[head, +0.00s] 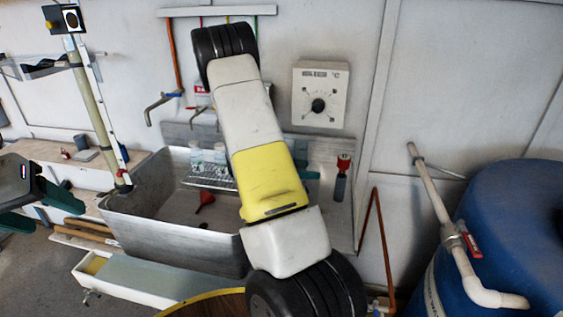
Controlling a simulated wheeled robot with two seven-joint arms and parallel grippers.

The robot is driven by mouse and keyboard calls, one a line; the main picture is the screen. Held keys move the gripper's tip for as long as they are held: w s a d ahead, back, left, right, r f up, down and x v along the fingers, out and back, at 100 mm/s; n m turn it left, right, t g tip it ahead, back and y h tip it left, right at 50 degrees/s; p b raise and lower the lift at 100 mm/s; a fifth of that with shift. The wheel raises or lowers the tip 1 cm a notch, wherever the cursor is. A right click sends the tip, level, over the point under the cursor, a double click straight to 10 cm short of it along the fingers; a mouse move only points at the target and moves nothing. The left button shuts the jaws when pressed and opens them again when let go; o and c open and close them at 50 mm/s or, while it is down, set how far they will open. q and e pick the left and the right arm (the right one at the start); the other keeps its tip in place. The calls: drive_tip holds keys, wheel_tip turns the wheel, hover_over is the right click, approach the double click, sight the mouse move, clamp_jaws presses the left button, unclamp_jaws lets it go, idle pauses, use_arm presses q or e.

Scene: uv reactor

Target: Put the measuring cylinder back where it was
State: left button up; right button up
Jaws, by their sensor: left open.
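My left gripper (42,211) is at the left edge, with its two green fingers apart and nothing seen between them. It is left of the grey metal sink (165,228) and apart from it. I cannot clearly pick out the measuring cylinder. A slim upright vessel with a red top (341,180) stands at the right end of the sink; I cannot tell if it is the cylinder. Clear bottles (196,156) stand on a wire rack at the back of the sink. My white and yellow arm link hides the middle of the sink.
A red funnel-like item (205,199) lies in the sink. Taps (160,103) hang above it. A blue barrel (520,235) with a pale pipe (440,220) fills the right side. An open white drawer (135,278) juts out below the sink. A post (97,115) stands at left.

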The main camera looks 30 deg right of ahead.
drive_tip(key=shift+r, duration=0.1)
drive_tip(key=s+v, duration=0.1)
drive_tip(key=v, duration=1.1)
drive_tip(key=s+a+r+m+t+y, duration=0.7)
drive_tip(key=s+a+r+m+y, duration=0.8)
drive_tip(key=s+a+r, duration=0.3)
drive_tip(key=s+a+m, duration=0.1)
drive_tip(key=a, duration=0.1)
drive_tip(key=shift+a+m+y, duration=0.3)
drive_tip(key=shift+a+m, duration=0.1)
